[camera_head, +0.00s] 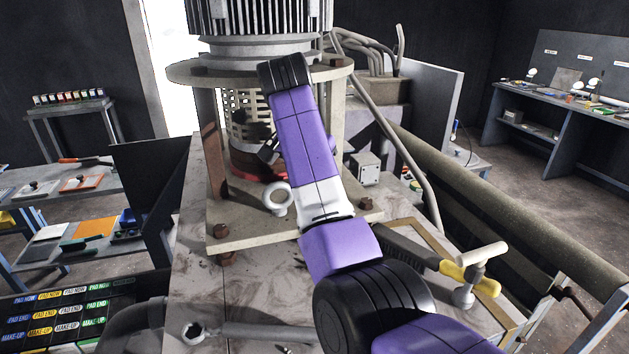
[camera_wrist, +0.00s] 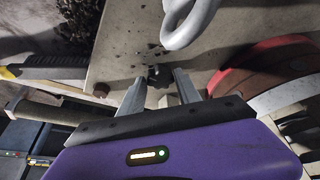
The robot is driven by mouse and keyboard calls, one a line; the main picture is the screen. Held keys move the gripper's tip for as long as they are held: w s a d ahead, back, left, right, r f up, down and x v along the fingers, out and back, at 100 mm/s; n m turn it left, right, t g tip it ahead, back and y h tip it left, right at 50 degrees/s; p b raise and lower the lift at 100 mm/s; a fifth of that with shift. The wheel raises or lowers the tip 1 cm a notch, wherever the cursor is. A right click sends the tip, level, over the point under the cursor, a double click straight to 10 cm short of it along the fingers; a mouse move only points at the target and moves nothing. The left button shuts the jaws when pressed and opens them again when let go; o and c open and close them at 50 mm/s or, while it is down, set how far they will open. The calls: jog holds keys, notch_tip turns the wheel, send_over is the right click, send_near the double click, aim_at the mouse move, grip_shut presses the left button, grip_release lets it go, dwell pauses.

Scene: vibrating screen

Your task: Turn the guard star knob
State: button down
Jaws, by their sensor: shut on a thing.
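The guard star knob (camera_wrist: 158,74) is a small dark knob in the wrist view. It lies between the tips of the two grey fingers of my gripper (camera_wrist: 160,80), which is shut on it. Its lobes and turning angle are too small and dark to make out. In the head view my purple and white arm crosses in front of the machine and hides the knob. The slotted guard (camera_head: 250,118) stands between the machine's posts, above a red ring (camera_head: 244,172).
A grey lifting eye (camera_head: 278,198) stands on the machine's plate close to my arm; it also shows near my fingers in the wrist view (camera_wrist: 186,22). A yellow-handled tool (camera_head: 470,274) and a wrench (camera_head: 215,333) lie nearby. Bolts (camera_head: 220,231) stick up from the plate.

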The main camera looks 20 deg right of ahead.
jog(key=shift+r, duration=0.1)
dwell(0.4)
jog(key=c, duration=0.9)
grip_release()
jog(key=shift+o, duration=0.2)
jog(key=v, duration=0.7)
jog(key=shift+r, duration=0.3)
jog(key=shift+s+a, duration=0.1)
jog(key=shift+a, duration=0.05)
